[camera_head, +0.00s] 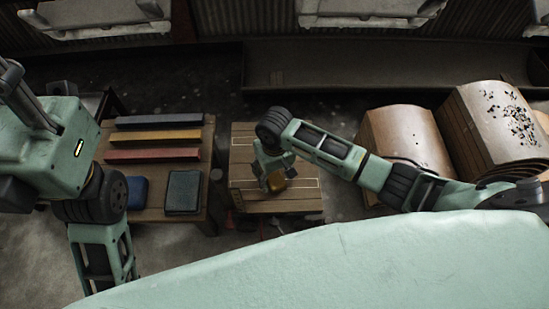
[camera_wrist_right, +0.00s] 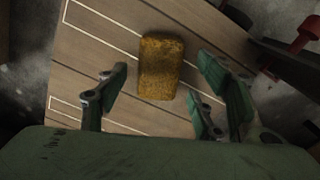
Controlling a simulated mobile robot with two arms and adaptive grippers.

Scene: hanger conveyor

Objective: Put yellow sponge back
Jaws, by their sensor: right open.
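The yellow sponge (camera_wrist_right: 161,67) lies on a wooden board with white lines (camera_wrist_right: 98,62) in the right wrist view. In the head view the sponge (camera_head: 276,181) is partly hidden by my right gripper (camera_head: 274,180), which is above the board (camera_head: 243,157). In the right wrist view my right gripper (camera_wrist_right: 160,98) is open, with its fingers on either side of the near end of the sponge. I cannot tell whether they touch it. My left arm is at the left of the head view; its gripper fingers do not show.
A wooden table (camera_head: 153,190) left of the board holds dark, yellow and red bars, a blue sponge (camera_head: 137,192) and a dark green block (camera_head: 184,191). Curved wooden pieces (camera_head: 405,137) stand at the right. A red object (camera_wrist_right: 309,27) is beside the board in the wrist view.

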